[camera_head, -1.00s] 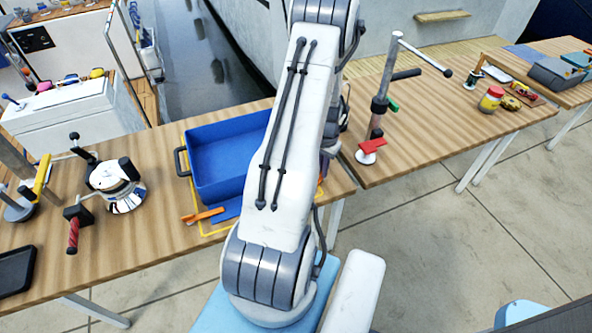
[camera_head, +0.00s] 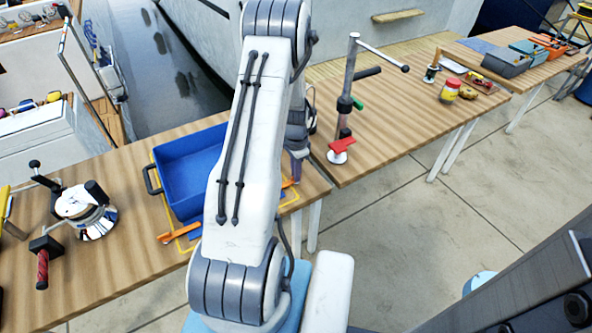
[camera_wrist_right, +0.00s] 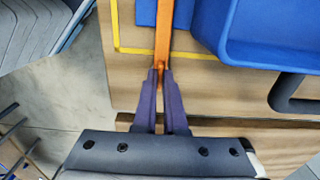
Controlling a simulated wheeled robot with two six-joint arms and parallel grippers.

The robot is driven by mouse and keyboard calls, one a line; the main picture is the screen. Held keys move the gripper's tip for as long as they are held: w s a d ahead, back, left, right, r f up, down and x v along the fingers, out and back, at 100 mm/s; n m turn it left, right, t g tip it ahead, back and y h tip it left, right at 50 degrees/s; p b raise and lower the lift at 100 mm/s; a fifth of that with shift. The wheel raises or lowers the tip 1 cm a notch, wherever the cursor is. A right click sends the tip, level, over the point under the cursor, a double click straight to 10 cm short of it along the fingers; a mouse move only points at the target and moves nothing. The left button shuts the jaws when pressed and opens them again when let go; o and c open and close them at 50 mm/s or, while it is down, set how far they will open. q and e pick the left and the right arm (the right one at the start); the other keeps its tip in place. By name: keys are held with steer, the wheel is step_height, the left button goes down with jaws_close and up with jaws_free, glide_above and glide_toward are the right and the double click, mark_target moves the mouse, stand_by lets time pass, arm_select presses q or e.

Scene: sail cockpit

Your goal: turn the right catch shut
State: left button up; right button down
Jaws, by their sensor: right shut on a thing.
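The right catch is an orange lever (camera_wrist_right: 162,35) in the right wrist view, beside a blue block (camera_wrist_right: 146,12). My right gripper (camera_wrist_right: 160,74) is shut on the near end of this lever, which runs straight away from the fingers. In the head view my right gripper (camera_head: 296,173) is at the right end of the blue bin (camera_head: 197,172), and a bit of the orange catch (camera_head: 288,184) shows beside it. My arm hides most of that side. The other orange catch (camera_head: 178,235) lies at the bin's front left. My left gripper is not in view.
A yellow outline (camera_wrist_right: 118,30) frames the bin area on the wooden table. A chrome winch (camera_head: 85,212) and a red-handled crank (camera_head: 43,265) stand to the left. A metal post with a red part (camera_head: 341,145) stands on the right table.

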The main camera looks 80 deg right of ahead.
steer(key=shift+s+d+r, duration=0.1)
steer(key=shift+d+r, duration=0.05)
steer(key=shift+d, duration=0.1)
steer(key=c, duration=1)
jaws_free()
steer(key=shift+a, duration=0.15)
step_height(320, 180, up, 10)
steer(key=shift+r+b, duration=0.15)
steer(key=shift+b, duration=0.45)
